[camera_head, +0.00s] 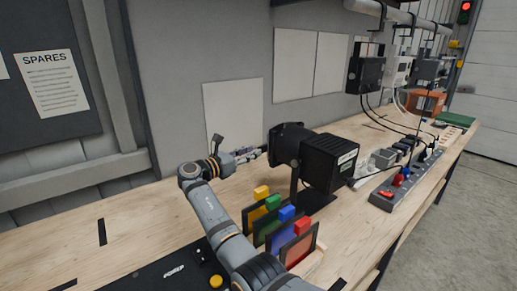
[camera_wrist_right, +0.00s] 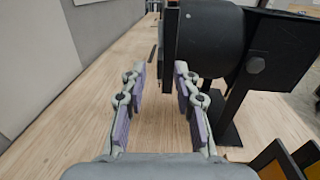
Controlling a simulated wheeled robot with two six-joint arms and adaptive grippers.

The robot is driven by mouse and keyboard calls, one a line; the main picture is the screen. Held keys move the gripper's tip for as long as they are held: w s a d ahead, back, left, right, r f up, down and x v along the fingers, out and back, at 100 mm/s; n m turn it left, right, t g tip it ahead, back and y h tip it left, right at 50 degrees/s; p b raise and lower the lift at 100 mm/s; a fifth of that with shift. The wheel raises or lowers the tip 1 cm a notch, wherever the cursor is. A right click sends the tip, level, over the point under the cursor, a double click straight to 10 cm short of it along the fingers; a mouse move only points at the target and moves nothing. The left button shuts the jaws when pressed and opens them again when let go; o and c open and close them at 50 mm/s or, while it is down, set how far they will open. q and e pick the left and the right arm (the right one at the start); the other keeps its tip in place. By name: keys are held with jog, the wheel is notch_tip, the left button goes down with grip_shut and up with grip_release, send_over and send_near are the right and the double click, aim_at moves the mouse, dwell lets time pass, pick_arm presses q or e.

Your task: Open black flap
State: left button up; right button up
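A black lamp-like unit (camera_head: 330,160) stands on a post on the bench. In the right wrist view the plate (camera_wrist_right: 170,45) shows nearly edge-on, against the end of the black drum (camera_wrist_right: 210,45). My right gripper (camera_head: 262,151) is just left of the plate. Its two fingers (camera_wrist_right: 161,72) are apart with nothing held between them. The plate lies ahead of the right finger; whether they touch I cannot tell. My left gripper is not in view.
Coloured upright panels (camera_head: 285,232) stand in a wooden rack below the unit, close to my right arm. A grey power strip (camera_head: 405,182) with plugs and cables lies to the right. Bare bench (camera_head: 150,195) lies left of my arm.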

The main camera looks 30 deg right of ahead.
jog(key=shift+w+d, duration=0.2)
jog(key=shift+d, duration=0.8)
jog(key=shift+w+d, duration=0.15)
jog(key=shift+d, duration=0.8)
jog(key=shift+c, duration=0.3)
grip_shut()
